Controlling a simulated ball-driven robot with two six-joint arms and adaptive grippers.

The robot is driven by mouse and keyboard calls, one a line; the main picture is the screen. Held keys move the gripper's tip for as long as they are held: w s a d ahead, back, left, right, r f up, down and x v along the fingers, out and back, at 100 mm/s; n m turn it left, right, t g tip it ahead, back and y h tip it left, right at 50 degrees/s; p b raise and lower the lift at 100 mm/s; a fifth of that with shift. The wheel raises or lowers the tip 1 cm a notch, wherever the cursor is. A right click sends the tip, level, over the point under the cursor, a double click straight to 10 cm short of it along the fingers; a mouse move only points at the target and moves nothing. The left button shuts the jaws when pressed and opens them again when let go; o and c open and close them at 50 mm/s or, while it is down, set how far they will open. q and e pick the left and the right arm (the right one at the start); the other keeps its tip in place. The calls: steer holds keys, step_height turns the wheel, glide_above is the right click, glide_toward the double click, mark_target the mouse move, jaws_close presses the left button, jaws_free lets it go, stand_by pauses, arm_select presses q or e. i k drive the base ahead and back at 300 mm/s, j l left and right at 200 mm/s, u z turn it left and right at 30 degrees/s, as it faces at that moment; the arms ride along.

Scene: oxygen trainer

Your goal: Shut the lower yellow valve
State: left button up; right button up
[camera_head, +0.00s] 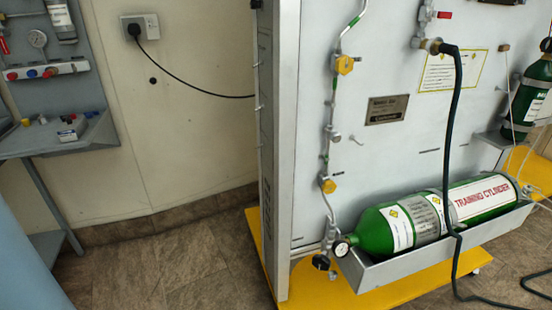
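The lower yellow valve (328,186) sits on a thin metal pipe (327,150) that runs down the left part of the grey trainer panel (400,140). It is a small knob beside the panel's left edge post, above and left of the green cylinder. A second, upper yellow valve (344,65) is on the same pipe higher up. Nothing covers the lower valve. I cannot tell from its look whether it is open or shut. Neither of my grippers is in view.
A dark hose (449,130) hangs before the panel. Bare floor (170,262) lies to the left.

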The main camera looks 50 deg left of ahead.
mark_target(329, 187)
steer(key=i+u, duration=0.1)
steer(key=u, duration=0.35)
steer(key=i+l+u, duration=0.1)
steer(key=u, duration=0.3)
steer(key=l+u, duration=0.1)
steer(key=u, duration=0.35)
steer(key=i+l+u, duration=0.15)
steer(key=u, duration=0.25)
steer(key=l+u, duration=0.15)
steer(key=u, duration=0.3)
steer(key=l+u, duration=0.15)
steer(key=u, duration=0.25)
